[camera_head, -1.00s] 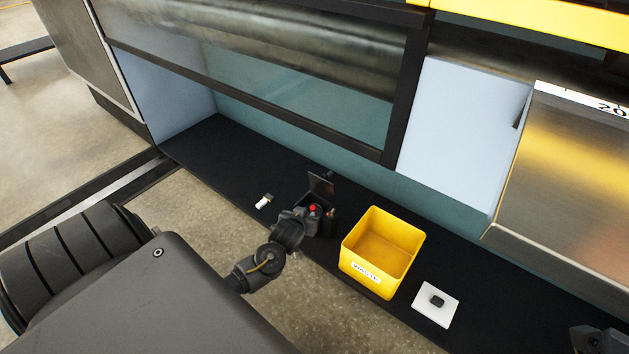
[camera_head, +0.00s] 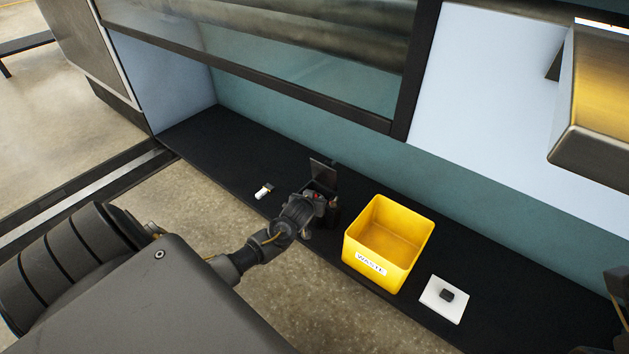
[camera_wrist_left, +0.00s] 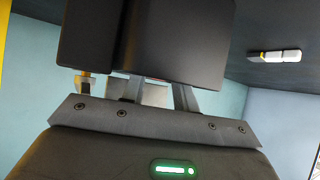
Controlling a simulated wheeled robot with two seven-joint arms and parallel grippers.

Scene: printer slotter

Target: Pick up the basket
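The yellow basket (camera_head: 370,268), open-topped with a "WASTE" label on its front, stands upright on the black shelf in the head view. My left gripper (camera_head: 322,190) is just left of the basket, apart from it, beside a dark upright panel (camera_head: 323,172). In the left wrist view, the two fingers (camera_wrist_left: 154,94) stand apart, but a dark panel (camera_wrist_left: 145,40) hides their tips, so I cannot tell whether they hold anything. A dark part of my right arm shows at the right edge of the head view; its fingers cannot be made out.
A small white item with a dark end (camera_head: 264,191) lies on the shelf (camera_head: 215,140) left of my gripper; it also shows in the left wrist view (camera_wrist_left: 275,56). A white square with a black block (camera_head: 446,295) lies right of the basket. A metal housing (camera_head: 600,110) overhangs at right.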

